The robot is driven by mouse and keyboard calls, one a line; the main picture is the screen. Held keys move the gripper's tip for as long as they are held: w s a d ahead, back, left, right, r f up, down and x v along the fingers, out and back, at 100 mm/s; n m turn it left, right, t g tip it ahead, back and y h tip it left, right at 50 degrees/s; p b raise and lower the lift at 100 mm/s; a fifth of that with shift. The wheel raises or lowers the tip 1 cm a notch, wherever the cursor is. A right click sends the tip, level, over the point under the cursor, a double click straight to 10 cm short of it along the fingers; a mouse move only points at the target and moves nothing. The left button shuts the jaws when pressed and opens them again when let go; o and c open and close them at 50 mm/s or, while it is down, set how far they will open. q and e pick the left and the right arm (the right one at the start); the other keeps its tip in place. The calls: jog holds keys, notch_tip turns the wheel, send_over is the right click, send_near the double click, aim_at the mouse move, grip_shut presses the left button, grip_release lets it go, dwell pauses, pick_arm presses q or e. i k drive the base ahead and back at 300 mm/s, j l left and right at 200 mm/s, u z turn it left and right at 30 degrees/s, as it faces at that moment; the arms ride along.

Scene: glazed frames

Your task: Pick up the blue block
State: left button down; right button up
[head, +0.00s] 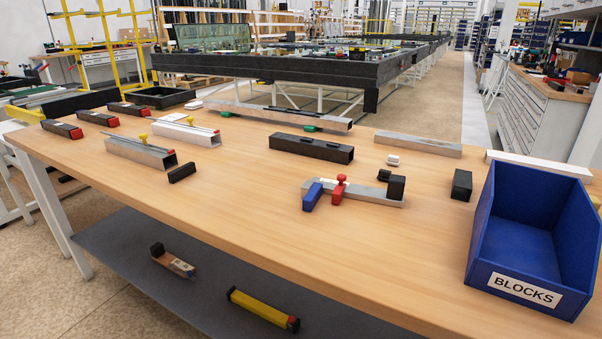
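The blue block (313,196) is a small narrow block near the middle front of the wooden table. It lies at the left end of a grey metal bar (370,197), leaning over or resting against it; I cannot tell which. A red piece with a knob (338,189) is just to its right, close to it. A black block (396,187) is at the bar's right end. Neither of my grippers shows in the head view.
A large blue bin labelled BLOCKS (525,293) stands at the table's right front. A black block (462,185) is left of it. Metal, white and black profiles lie across the back and left of the table (240,215). The table's front middle is clear.

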aim_at(310, 199)
jog(key=l+u, duration=0.2)
jog(key=u, duration=0.3)
jog(key=k+l+u, duration=0.15)
jog(key=u, duration=0.3)
jog(key=k+l+u, duration=0.1)
jog(key=u, duration=0.4)
